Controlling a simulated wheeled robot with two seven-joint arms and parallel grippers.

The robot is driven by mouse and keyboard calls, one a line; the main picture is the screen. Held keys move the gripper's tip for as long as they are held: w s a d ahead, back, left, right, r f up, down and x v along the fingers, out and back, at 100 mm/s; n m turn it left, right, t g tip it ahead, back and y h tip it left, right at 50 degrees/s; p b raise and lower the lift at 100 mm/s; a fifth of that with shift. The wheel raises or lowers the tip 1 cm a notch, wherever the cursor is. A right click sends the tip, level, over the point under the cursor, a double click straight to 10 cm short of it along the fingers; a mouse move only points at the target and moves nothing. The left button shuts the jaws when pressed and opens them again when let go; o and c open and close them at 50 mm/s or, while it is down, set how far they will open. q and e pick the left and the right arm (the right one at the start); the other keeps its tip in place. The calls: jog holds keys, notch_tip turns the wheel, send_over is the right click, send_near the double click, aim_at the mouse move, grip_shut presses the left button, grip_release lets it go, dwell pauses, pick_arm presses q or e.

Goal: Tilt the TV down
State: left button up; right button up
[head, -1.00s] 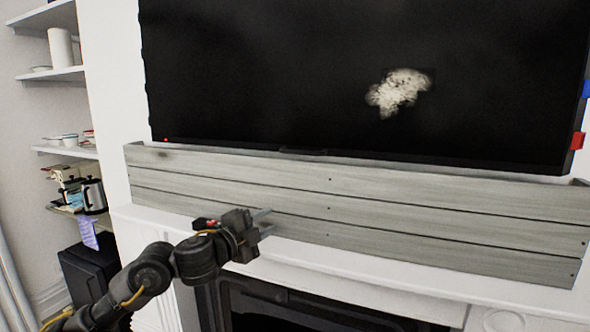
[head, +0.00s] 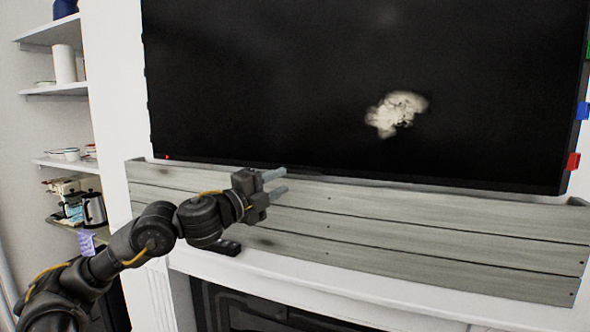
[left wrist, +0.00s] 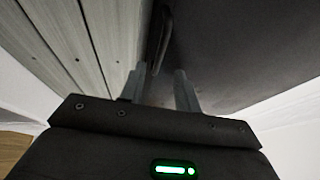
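The TV (head: 360,70) is a large black screen with a pale mottled shape on it, filling the upper part of the head view. Its lower edge is just above a grey plank box (head: 420,225). My left gripper (head: 285,180) is in front of the planks, just below that edge, fingers apart and nothing visible between them. In the left wrist view, the open fingers (left wrist: 160,88) point toward a thin dark bar (left wrist: 161,40) between the planks and the TV's dark surface (left wrist: 235,45). Contact cannot be told. My right gripper is out of view.
A white mantel (head: 330,285) runs below the planks, over a dark fireplace (head: 260,312). A small black object (head: 225,247) lies on the mantel near my left arm. Shelves with a kettle (head: 94,209) and dishes stand at the left. Blue and red tabs (head: 573,160) show at the TV's right edge.

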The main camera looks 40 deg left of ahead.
aim_at(298, 173)
pick_arm(q)
jog(key=w+p, duration=0.1)
jog(key=w, duration=0.1)
jog(key=w+r+p, duration=0.1)
jog(key=w+p, duration=0.1)
jog(key=shift+w+r, duration=0.1)
jog(key=shift+w, duration=0.3)
jog(key=shift+w+d+p, duration=0.15)
jog(key=shift+w+p, duration=0.15)
jog(key=shift+w, duration=0.4)
grip_shut()
